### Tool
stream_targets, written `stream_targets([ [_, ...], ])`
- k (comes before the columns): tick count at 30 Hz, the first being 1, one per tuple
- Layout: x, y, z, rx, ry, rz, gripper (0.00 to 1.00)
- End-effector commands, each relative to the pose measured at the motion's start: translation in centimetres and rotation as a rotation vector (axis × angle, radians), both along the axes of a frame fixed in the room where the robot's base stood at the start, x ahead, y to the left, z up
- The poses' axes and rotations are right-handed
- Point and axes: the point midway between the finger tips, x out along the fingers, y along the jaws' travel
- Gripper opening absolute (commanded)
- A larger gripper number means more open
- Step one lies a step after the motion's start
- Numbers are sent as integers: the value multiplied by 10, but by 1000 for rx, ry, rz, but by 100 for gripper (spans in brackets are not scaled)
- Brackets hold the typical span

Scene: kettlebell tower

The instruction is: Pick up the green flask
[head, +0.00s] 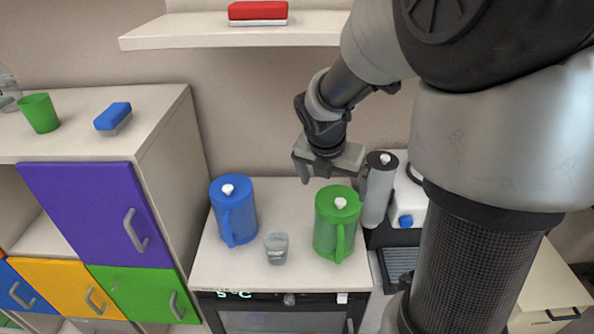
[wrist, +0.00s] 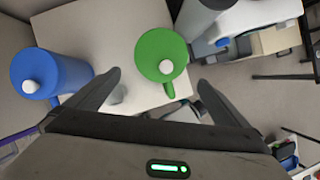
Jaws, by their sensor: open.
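The green flask (head: 335,222) stands upright on the white counter, with a white knob on its lid and a handle facing the front. In the wrist view the green flask (wrist: 160,52) is seen from above, ahead of and between the two fingers. My gripper (head: 332,172) is open and empty, above and behind the green flask in the head view. The fingers (wrist: 158,88) also show in the wrist view, spread apart and not touching the flask.
A blue flask (head: 234,212) and a small clear glass (head: 277,247) stand left of the green flask. A grey flask (head: 378,190) stands close at right, beside a white and black machine (head: 407,205). A shelf (head: 220,32) hangs above; colored cabinets (head: 85,210) stand left.

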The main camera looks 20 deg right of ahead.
Motion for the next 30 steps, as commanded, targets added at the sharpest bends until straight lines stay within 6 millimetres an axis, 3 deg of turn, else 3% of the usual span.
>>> stream_targets([
  [3, 6, -7, -29, 2, 5, -2, 100],
  [12, 25, -22, -85, 2, 2, -3, 100],
  [20, 31, -28, -102, 1, 0, -4, 100],
  [30, 47, -42, -142, 1, 1, -3, 100],
])
